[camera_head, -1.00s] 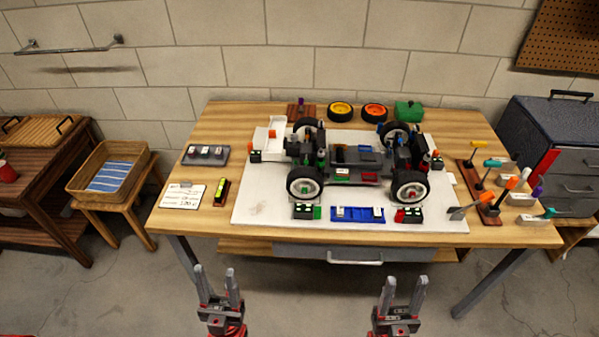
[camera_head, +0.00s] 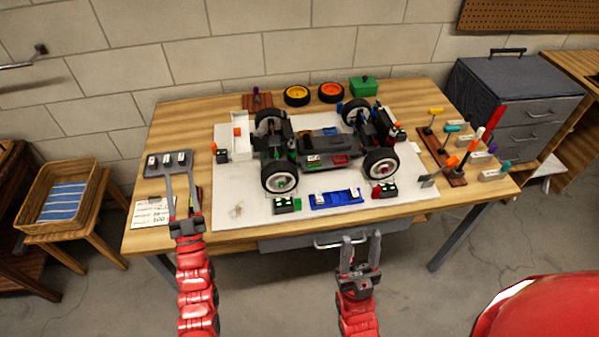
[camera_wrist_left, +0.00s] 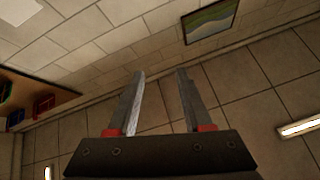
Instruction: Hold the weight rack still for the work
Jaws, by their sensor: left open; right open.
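The weight rack (camera_head: 151,171), a dark grey block carrying a few small pale weights, lies at the left end of the wooden table. My left gripper (camera_head: 180,178) is open and empty. In the head view its fingertips overlap the rack's front edge, but I cannot tell whether they touch. The left wrist view shows the open fingers (camera_wrist_left: 160,78) against wall and ceiling, with no rack between them. My right gripper (camera_head: 361,240) is open and empty in front of the table's front edge, near the drawer handle.
A racecar chassis (camera_head: 325,153) stands on a white mat (camera_head: 245,205) mid-table. A tool rack (camera_head: 447,172) stands at the right. A basket (camera_head: 65,200) on a stool is left of the table.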

